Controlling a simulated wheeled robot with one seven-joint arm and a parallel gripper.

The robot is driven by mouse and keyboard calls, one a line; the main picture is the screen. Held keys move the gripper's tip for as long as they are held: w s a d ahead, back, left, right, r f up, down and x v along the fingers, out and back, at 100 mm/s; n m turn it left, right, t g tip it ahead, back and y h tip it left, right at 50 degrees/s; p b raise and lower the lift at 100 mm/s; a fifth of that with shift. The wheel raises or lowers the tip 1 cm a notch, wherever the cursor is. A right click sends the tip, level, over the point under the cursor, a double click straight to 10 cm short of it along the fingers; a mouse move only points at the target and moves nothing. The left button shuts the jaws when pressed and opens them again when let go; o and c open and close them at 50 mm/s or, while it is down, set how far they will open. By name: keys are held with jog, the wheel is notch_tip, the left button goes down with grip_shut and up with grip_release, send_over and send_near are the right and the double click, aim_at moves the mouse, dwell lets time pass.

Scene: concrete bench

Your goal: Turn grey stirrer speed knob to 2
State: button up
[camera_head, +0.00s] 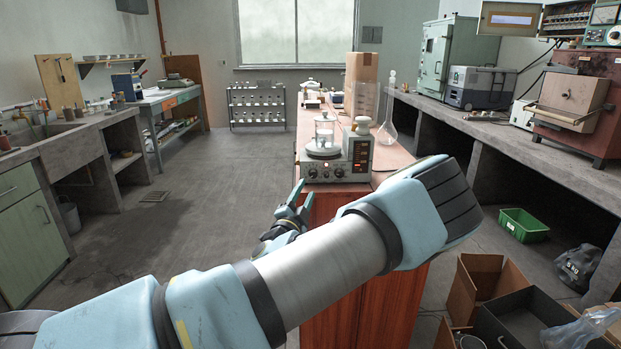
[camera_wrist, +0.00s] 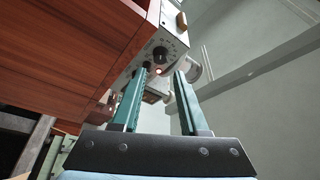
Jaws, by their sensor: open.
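The stirrer (camera_head: 351,158) stands at the near end of the wooden bench, with a beaker on its round plate. Its front panel carries small dark knobs (camera_head: 325,173) and a red light; I cannot read their setting or tell which is grey. My gripper (camera_head: 300,197) is open and empty, low and left of the panel in the head view. In the wrist view, the open fingers (camera_wrist: 163,73) point up toward the panel. One round dark knob (camera_wrist: 160,53) with white dial marks shows just beyond the fingertips, apart from them. Part of the panel is hidden behind the left finger.
The wooden bench (camera_head: 330,290) lies under the stirrer, its red-brown side close to my gripper in the wrist view (camera_wrist: 65,50). A flask (camera_head: 388,125) and a cardboard box (camera_head: 361,68) stand behind the stirrer. The floor left of the bench is clear (camera_head: 200,220).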

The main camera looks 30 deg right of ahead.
aim_at(313, 176)
jog(key=p+x, duration=0.1)
jog(key=x, duration=0.5)
grip_shut()
dwell(0.3)
